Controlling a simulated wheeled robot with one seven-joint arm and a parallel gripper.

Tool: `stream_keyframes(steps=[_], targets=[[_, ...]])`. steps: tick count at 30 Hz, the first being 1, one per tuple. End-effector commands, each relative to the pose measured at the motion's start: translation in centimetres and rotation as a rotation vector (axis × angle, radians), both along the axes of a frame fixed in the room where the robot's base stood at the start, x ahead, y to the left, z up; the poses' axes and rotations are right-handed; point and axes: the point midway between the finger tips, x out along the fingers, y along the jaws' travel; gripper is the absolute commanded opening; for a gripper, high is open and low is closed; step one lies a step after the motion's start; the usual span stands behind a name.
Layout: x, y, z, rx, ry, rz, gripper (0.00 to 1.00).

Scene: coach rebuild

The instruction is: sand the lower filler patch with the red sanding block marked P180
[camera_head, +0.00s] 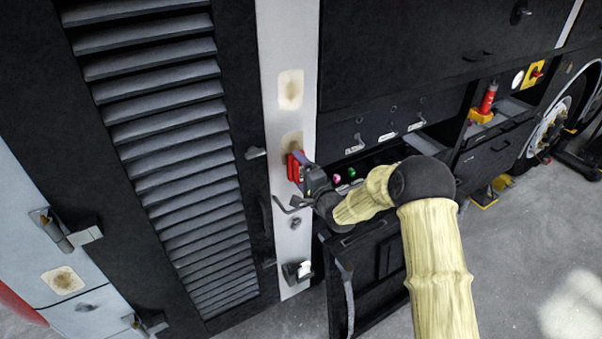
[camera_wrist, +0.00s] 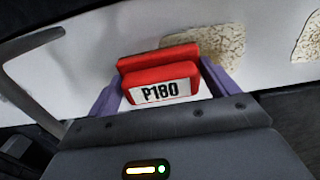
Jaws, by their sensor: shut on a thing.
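My gripper (camera_head: 303,170) is shut on the red sanding block (camera_head: 292,168); in the wrist view its purple fingers grip both ends and the P180 label (camera_wrist: 160,91) faces the camera. The block is at the white vertical strip (camera_head: 282,35). The lower filler patch (camera_head: 291,141) is a tan, rough spot on this strip, just above the block in the head view. In the wrist view the patch (camera_wrist: 212,45) lies behind the block and partly hidden by it. I cannot tell whether block and patch touch. The upper filler patch (camera_head: 290,90) is higher on the strip and appears at right in the wrist view (camera_wrist: 311,42).
A louvred black panel (camera_head: 165,140) is left of the strip. Another tan patch (camera_head: 63,280) is on the pale panel at far left. A latch (camera_head: 297,271) sits low on the strip. An open compartment (camera_head: 365,165) and a hanging flap (camera_head: 370,275) are at right.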

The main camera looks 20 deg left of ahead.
Motion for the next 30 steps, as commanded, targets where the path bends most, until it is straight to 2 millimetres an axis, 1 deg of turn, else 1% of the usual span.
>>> stream_keyframes(steps=[16,30], targets=[[0.4,0.5,0.2,0.001,-0.001,0.000,0.68],[0.3,0.4,3.5,0.002,-0.001,0.000,0.68]])
